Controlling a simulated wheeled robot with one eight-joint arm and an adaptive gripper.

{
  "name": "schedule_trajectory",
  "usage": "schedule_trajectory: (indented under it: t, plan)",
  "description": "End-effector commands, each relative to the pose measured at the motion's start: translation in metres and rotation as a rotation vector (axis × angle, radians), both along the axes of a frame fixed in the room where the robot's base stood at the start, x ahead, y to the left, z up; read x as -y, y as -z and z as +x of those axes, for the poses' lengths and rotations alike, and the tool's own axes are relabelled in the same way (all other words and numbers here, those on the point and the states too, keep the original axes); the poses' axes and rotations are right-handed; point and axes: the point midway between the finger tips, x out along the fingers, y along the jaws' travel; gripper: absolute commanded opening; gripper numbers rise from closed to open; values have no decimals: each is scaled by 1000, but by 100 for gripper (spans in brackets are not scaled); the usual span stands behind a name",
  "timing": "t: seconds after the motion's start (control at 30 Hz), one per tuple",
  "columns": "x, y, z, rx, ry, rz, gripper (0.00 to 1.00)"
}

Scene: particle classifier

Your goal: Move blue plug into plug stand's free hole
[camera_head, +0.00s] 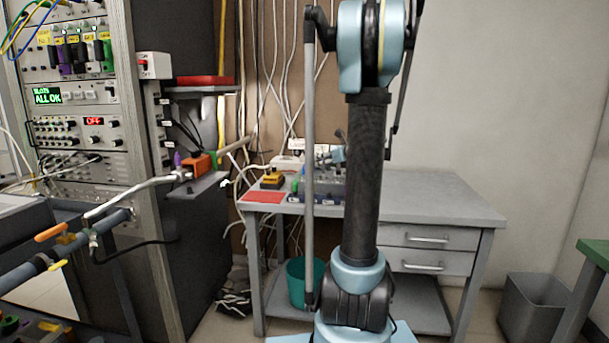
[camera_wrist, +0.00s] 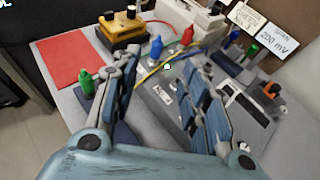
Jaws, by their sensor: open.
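In the wrist view my gripper (camera_wrist: 163,68) is open, its two fingers spread wide over a grey instrument box (camera_wrist: 157,108). Nothing is between the fingers. The blue plug (camera_wrist: 156,47) stands upright beyond the fingertips, between them in the picture, with cables close beside it. A green plug (camera_wrist: 87,83) stands left of the left finger in a dark blue base that looks like the plug stand (camera_wrist: 123,136). The left finger covers much of this base, so its free hole cannot be made out. In the head view my arm hides part of this area.
A red plug (camera_wrist: 188,35) and another green plug (camera_wrist: 253,48) stand farther back. A yellow-black device (camera_wrist: 122,27) and a red sheet (camera_wrist: 70,62) lie left on the grey table (camera_head: 430,195). Yellow and blue cables cross near the blue plug. Label plates (camera_wrist: 272,32) stand right.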

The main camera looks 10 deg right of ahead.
Motion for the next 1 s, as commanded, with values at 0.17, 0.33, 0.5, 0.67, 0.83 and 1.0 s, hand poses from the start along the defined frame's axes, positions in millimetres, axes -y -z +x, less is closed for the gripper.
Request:
schedule_trajectory:
  t: [0.17,0.33,0.5,0.67,0.83,1.0]
  plan:
    - [-13,11,23,0,-3,-3,41]
    - [-24,21,44,0,-4,-3,41]
    - [-35,31,65,0,-4,-4,41]
    - [-42,38,81,0,-4,-4,41]
    - [-47,42,87,0,-3,-5,41]
    - [-49,44,92,0,-3,-5,41]
